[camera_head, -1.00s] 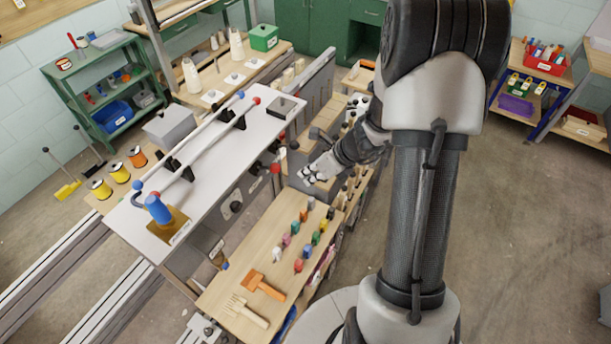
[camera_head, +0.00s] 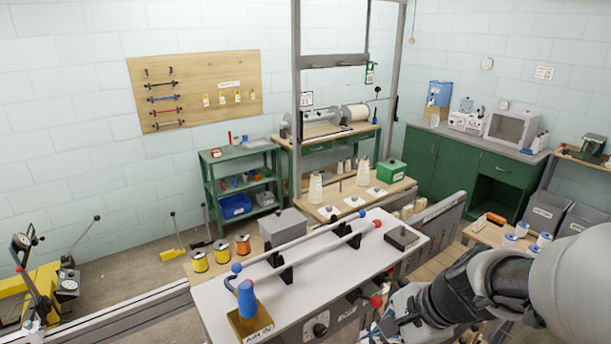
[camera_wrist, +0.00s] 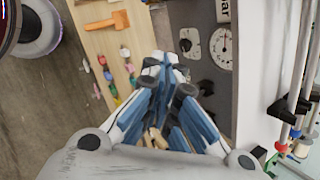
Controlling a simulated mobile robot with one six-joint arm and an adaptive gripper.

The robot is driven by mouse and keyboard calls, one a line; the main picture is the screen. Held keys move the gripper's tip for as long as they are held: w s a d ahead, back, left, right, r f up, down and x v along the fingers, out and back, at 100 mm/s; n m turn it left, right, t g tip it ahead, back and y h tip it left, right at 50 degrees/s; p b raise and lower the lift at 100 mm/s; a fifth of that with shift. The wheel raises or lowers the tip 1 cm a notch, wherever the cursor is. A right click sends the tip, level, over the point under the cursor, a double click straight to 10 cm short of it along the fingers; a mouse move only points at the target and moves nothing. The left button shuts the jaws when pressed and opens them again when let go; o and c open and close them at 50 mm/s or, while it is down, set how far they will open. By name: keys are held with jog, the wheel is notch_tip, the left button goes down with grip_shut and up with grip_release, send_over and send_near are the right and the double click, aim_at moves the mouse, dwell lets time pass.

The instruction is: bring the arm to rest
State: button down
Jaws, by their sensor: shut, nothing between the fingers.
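My gripper (camera_wrist: 162,62) is shut and empty in the wrist view, its fingertips together. It hangs over the edge between a wooden board and a grey panel with a dial, apart from both as far as I can tell. In the head view my gripper (camera_head: 388,322) is low in the picture, right of the white table (camera_head: 345,262), and partly cut off by the lower edge. My arm comes in from the lower right corner.
The white table carries two long rods (camera_head: 305,247) and a blue cylinder (camera_head: 246,298). The wooden board (camera_wrist: 98,45) holds an orange tool (camera_wrist: 108,24) and several coloured pieces. The gauge panel (camera_wrist: 223,85) is close beside my gripper. Yellow spools (camera_head: 199,261) stand left.

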jog(key=s+f+n+h+b, duration=0.2)
jog(key=s+n+h+b, duration=0.2)
jog(key=s+n+b, duration=0.5)
jog(key=s+n, duration=0.7)
jog(key=shift+d+f+t, duration=0.25)
jog(key=shift+f+t, duration=0.1)
jog(key=shift+t, duration=0.05)
dwell(0.6)
